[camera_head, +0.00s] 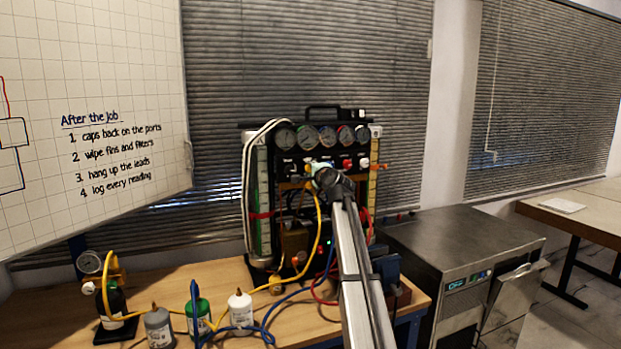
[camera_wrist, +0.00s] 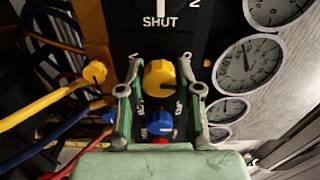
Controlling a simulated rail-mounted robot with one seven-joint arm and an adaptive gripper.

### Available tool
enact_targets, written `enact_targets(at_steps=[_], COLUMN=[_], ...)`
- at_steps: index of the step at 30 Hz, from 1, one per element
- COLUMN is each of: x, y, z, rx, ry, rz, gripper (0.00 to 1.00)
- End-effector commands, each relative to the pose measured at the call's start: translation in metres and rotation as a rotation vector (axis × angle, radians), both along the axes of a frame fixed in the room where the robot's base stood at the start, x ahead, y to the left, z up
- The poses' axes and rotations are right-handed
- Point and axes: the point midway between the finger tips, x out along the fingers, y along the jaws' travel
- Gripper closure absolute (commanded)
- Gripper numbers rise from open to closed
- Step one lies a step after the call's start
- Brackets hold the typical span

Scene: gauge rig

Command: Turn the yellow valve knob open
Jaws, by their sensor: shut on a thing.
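The yellow valve knob (camera_wrist: 160,78) is on the dark panel of the gauge rig (camera_head: 290,165), below the white word SHUT in the wrist view. My gripper (camera_wrist: 160,88) has one green finger on each side of this knob and is shut on it. A blue knob (camera_wrist: 160,122) and part of a red knob (camera_wrist: 159,140) show nearer my palm, between the fingers. In the head view my gripper (camera_head: 318,172) is at the rig's front, below the gauges, and hides the yellow knob.
Yellow, blue and red hoses cross beside my gripper; the yellow hose (camera_head: 318,235) hangs close to it. Round gauges (camera_wrist: 247,66) stand at right in the wrist view. Bottles (camera_head: 240,309) stand on the wooden bench (camera_head: 190,285). A metal appliance (camera_head: 455,240) stands at right.

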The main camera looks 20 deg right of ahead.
Motion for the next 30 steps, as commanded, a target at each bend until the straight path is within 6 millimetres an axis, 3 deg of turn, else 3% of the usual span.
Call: enact_targets(at_steps=[9, 24, 25, 26, 27, 30], x=[0.0008, 0.0008, 0.0008, 0.0008, 0.0008, 0.0006], y=[-0.0003, -0.0003, -0.0003, -0.0003, -0.0003, -0.0002], z=[0.0009, 0.002, 0.0021, 0.002, 0.0018, 0.0014], rx=[-0.11, -0.127, -0.126, -0.126, -0.126, -0.126], ry=[0.002, 0.003, 0.003, 0.003, 0.003, 0.004], rz=[-0.001, -0.001, -0.001, -0.001, -0.001, -0.001], gripper=[1.0, 1.0, 0.55, 0.45, 0.4, 0.4])
